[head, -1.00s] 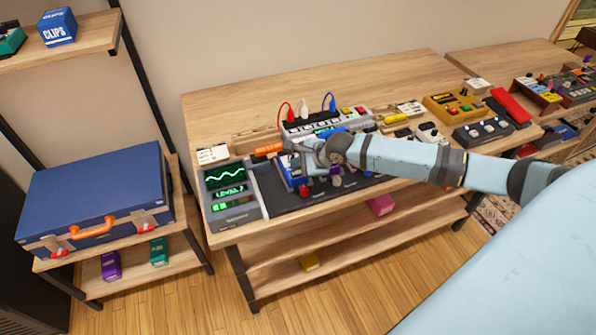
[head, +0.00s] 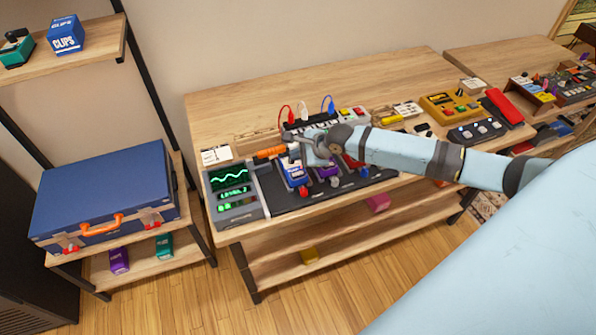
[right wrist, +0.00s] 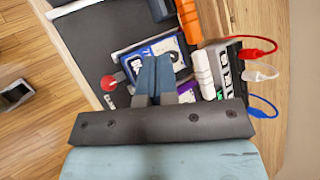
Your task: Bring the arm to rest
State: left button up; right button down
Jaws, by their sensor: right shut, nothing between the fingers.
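My right arm (head: 410,152) reaches in from the right over the workbench. My right gripper (head: 297,151) is above the row of pedals, its fingers partly hidden by the wrist. In the right wrist view the gripper (right wrist: 156,65) has its two fingers close together, with nothing between them. Behind the fingertips is the blue and white pedal (right wrist: 166,49), which also shows in the head view (head: 294,174). I cannot tell how far above it the fingers are. My left gripper is not in view.
The dark pedal mat (head: 300,202) lies beside a tester with green displays (head: 234,192). An orange tool (head: 270,152) and a unit with red, white and blue leads (head: 315,124) are close to the gripper. A blue case (head: 105,192) sits on the left shelf.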

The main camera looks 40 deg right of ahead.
dwell(0.6)
jog(key=s+a+f+n, duration=0.1)
jog(key=s+a+n, duration=0.1)
jog(key=s+a+f+n, duration=0.2)
jog(key=a, duration=0.1)
jog(key=s+a+f+n+y, duration=0.1)
jog(key=a+n, duration=0.1)
jog(key=a, duration=0.1)
jog(key=shift+s+f, duration=0.2)
jog(key=shift+s, duration=0.2)
jog(key=s+a+f+n+t+h, duration=0.1)
jog(key=s+a+n, duration=0.3)
jog(key=s+n, duration=0.5)
jog(key=s+a+f+n+t+h, duration=0.1)
jog(key=s+a+n, duration=0.3)
jog(key=s+n, duration=0.5)
jog(key=s+f, duration=0.1)
jog(key=s, duration=0.1)
jog(key=shift+s+a+f+t+p, duration=0.25)
jog(key=shift+s+a+t+p, duration=0.05)
jog(key=shift+s+t+p, duration=0.1)
